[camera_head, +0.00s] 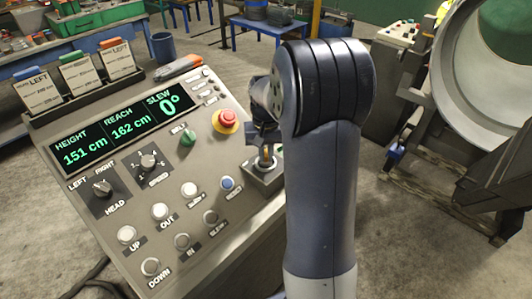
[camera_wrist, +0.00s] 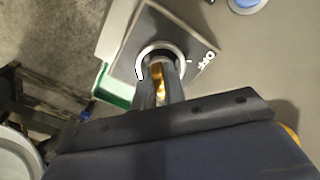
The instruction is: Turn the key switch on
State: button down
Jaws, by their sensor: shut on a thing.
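The key switch (camera_head: 264,172) sits in a grey box at the right edge of the slanted console. In the wrist view its dark square plate (camera_wrist: 190,40) shows a white arc around the switch and an OFF label. My gripper (camera_wrist: 160,72) is directly over the switch, its two dark fingers close together. A brass-coloured key part (camera_wrist: 159,88) shows between the fingers, and they are shut on it. In the head view my arm partly covers the gripper and the switch. The key's exact angle is hard to tell.
The console (camera_head: 215,235) carries a display (camera_head: 122,131) reading height 151 cm, reach 162 cm, slew 0°. A large round-mouthed machine (camera_head: 450,80) stands at right.

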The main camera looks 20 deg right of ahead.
aim_at(266, 153)
jog(key=c, duration=1.5)
grip_release()
notch_tip(266, 153, up, 11)
jog(key=shift+f+b, duration=0.1)
jog(key=shift+b, duration=0.25)
notch_tip(266, 153, down, 11)
jog(key=shift+r+p, duration=0.1)
jog(key=shift+p, duration=0.25)
jog(key=shift+n, duration=0.3)
